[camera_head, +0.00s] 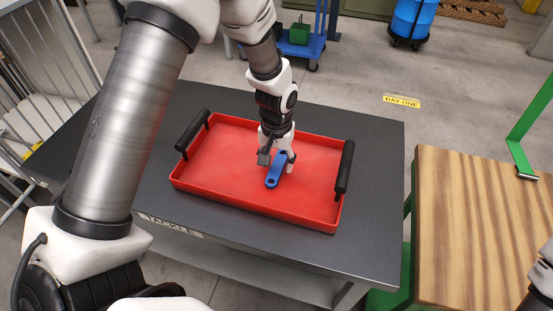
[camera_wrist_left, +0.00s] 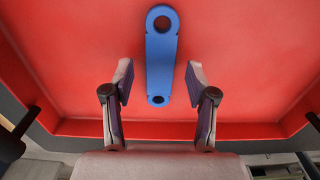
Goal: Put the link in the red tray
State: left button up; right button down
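The blue link (camera_head: 272,181) is a flat bar with a hole at each end. It appears to lie on the floor of the red tray (camera_head: 225,155), near its middle. In the left wrist view the link (camera_wrist_left: 160,60) is seen from above, with the tray floor (camera_wrist_left: 70,65) around it. My left gripper (camera_head: 277,160) is over the tray at the link. Its fingers (camera_wrist_left: 158,80) are spread apart, one on each side of the link, with red showing between each finger and the link. My right gripper does not show; only a bit of my right arm is at the right edge.
The tray has two black handles (camera_head: 345,167) and stands on a dark grey table (camera_head: 375,140) labelled TACKLE. A wooden-topped bench (camera_head: 485,220) stands to the right, across a gap. A blue cart (camera_head: 300,46) and a blue drum (camera_head: 411,20) are on the floor behind.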

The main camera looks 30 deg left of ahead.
aim_at(276, 169)
pick_arm(q)
notch_tip(276, 169, up, 12)
jog(key=shift+r, duration=0.2)
dwell(0.4)
jog(key=shift+s+f, duration=0.1)
